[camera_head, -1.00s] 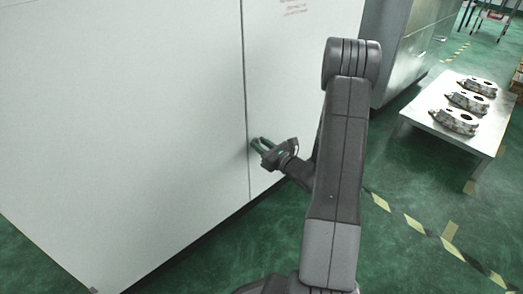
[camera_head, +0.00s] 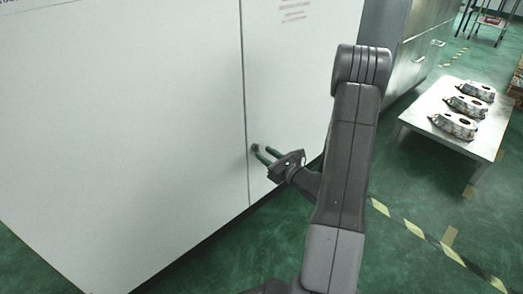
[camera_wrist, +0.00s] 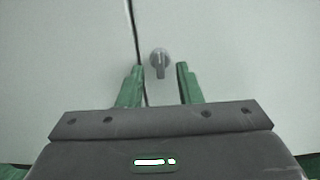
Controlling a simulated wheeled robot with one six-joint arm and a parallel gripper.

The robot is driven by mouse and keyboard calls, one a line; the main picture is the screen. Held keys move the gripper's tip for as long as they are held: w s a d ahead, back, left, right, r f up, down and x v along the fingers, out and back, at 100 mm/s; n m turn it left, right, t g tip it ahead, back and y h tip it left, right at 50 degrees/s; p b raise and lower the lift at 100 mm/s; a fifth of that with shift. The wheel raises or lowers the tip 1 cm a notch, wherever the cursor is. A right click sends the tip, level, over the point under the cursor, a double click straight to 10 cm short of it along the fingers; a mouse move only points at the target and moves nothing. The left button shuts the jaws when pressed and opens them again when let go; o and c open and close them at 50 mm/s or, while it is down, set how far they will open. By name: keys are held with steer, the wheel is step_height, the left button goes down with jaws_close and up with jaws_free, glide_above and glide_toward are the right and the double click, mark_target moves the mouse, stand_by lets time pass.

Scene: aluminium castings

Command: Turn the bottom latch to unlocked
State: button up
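The bottom latch (camera_wrist: 159,62) is a small grey round knob with a handle pointing down in the wrist view. It sits on the white cabinet door just right of the door seam. In the head view the latch (camera_head: 255,148) is a small dark spot at the fingertips. My gripper (camera_wrist: 160,69) is open, with one green finger on each side of the latch handle and visible gaps between. In the head view my gripper (camera_head: 262,154) reaches toward the door from the right. Whether the fingertips touch the door cannot be told.
The white cabinet (camera_head: 130,120) fills the left and middle, with a dark vertical seam. A low metal table (camera_head: 420,115) bearing castings (camera_head: 455,125) stands at the right. Yellow-black floor tape (camera_head: 412,227) runs across the green floor, which is clear at lower right.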

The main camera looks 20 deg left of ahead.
mark_target(259, 150)
steer(key=p+v, duration=0.1)
steer(key=v, duration=0.9)
steer(key=shift+d+p, duration=0.25)
steer(key=shift+p, duration=0.1)
steer(key=shift+s, duration=0.1)
steer(key=b+x, duration=0.2)
steer(key=x, duration=1.1)
steer(key=shift+a+b, duration=0.25)
steer(key=shift+b, duration=0.15)
steer(key=shift+a+r, duration=0.1)
steer(key=shift+a, duration=0.05)
steer(key=shift+p, duration=0.3)
